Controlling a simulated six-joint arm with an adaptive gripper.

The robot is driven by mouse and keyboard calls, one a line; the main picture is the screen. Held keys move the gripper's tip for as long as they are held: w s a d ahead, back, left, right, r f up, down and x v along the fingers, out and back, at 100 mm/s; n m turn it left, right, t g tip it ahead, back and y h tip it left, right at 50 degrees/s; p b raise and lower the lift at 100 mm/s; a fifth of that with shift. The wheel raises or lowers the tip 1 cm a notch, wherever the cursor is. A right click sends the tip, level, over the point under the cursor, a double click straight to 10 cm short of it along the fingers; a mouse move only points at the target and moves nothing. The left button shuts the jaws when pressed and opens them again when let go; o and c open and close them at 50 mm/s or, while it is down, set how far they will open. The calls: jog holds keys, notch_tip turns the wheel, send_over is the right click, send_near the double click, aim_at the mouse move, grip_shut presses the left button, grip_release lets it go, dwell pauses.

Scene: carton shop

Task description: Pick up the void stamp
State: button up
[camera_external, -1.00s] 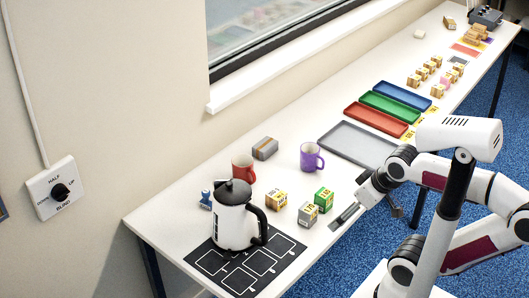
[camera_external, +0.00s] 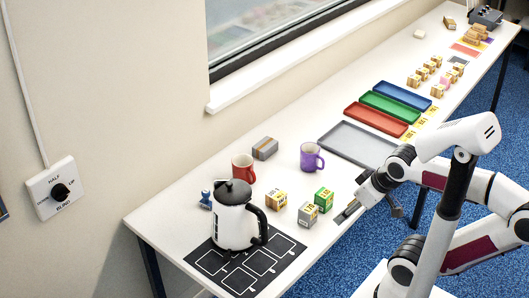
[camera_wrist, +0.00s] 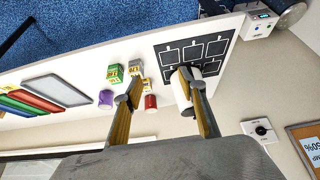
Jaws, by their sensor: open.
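A small blue object (camera_external: 206,199), which looks like a stamp, stands on the table just left of the black-and-white kettle (camera_external: 233,222). The kettle hides part of it, and no lettering is readable. I cannot make it out in the wrist view. My gripper (camera_external: 351,208) is over the table's front edge, right of the small cartons and well apart from the blue object. In the wrist view my gripper (camera_wrist: 158,86) has its two fingers spread, with nothing held between them. The kettle (camera_wrist: 181,97) shows partly behind the right finger there.
The kettle stands on a black outlined mat (camera_external: 207,261). Red (camera_external: 242,168) and purple (camera_external: 311,157) mugs, a grey carton (camera_external: 265,149) and small yellow (camera_external: 276,199), grey (camera_external: 308,214) and green (camera_external: 323,199) cartons stand nearby. A grey tray (camera_external: 336,139) lies farther right.

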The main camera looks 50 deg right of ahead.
jog(key=w+d+n+t+h, duration=0.15)
jog(key=w+d, duration=0.25)
jog(key=w, duration=1)
jog(key=w+d+t, duration=0.3)
jog(key=w+d, duration=0.1)
jog(key=w, duration=1.1)
jog(key=w+f+n+t+y, duration=0.1)
jog(key=w+f, duration=0.1)
jog(key=w, duration=0.4)
jog(key=n+y, duration=0.4)
jog(key=y, duration=0.4)
send_near(208, 190)
jog(key=s, duration=0.1)
jog(key=shift+s+r+t+h, duration=0.2)
jog(key=shift+t+h, duration=0.05)
jog(key=shift+x, duration=3.4)
